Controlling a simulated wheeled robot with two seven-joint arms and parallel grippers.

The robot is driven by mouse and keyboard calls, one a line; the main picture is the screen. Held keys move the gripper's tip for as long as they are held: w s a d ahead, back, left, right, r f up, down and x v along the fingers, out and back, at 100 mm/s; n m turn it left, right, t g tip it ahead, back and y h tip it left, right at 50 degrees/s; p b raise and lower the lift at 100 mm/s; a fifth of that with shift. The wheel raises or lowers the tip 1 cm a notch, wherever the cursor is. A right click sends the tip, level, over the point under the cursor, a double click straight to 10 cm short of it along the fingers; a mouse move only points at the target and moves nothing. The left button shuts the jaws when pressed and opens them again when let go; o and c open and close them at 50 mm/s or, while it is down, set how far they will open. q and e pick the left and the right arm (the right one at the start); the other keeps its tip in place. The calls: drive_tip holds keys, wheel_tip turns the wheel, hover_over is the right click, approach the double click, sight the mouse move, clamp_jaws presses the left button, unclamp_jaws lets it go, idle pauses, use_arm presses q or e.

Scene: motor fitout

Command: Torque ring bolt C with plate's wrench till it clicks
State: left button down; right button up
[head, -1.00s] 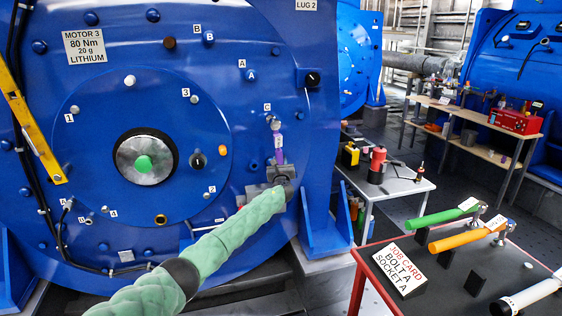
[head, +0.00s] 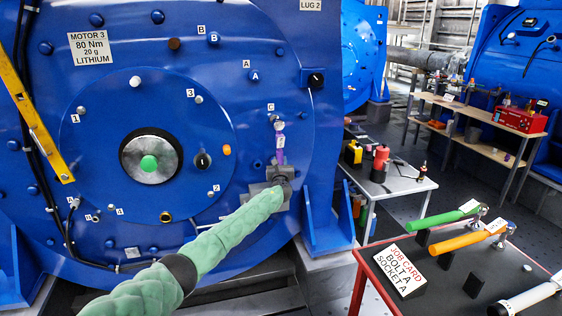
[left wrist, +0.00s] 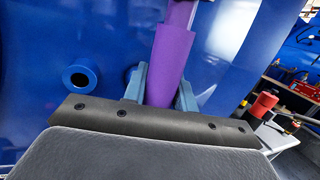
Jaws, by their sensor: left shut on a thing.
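A purple torque wrench (head: 280,150) with a pale label hangs nearly upright against the blue motor face, its metal head (head: 278,125) at the top, just below the C tag (head: 270,107). The head covers bolt C, so I cannot tell how well it is seated. My left gripper (head: 280,168) is shut on the wrench's lower handle. In the left wrist view the purple handle (left wrist: 170,65) stands between both fingers. The motor plate (head: 91,48) reads Motor 3, 80 Nm, 20 g, lithium. My right gripper is out of view.
A red-edged table (head: 455,262) at lower right bears a green wrench (head: 435,218), an orange wrench (head: 462,239), a white one (head: 530,297) and a job card (head: 400,271). A yellow bar (head: 35,125) crosses the motor's left side. A blue bracket (head: 322,215) stands right of my gripper.

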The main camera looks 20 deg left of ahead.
use_arm(q)
drive_tip(key=shift+a+r+p, duration=0.15)
drive_tip(key=shift+p, duration=0.15)
idle(0.4)
drive_tip(key=shift+s+a+m+h+p, duration=0.4)
drive_tip(key=shift+s+a+m+p, duration=0.3)
drive_tip(key=shift+p, duration=1.15)
drive_tip(key=shift+a+r+m+p, duration=0.1)
drive_tip(key=shift+a+m+p, duration=0.2)
drive_tip(key=shift+p, duration=0.1)
drive_tip(key=shift+s+a+m+p, duration=0.2)
drive_tip(key=shift+a+m+p, duration=0.1)
drive_tip(key=shift+p, duration=0.45)
drive_tip(key=shift+s, duration=0.1)
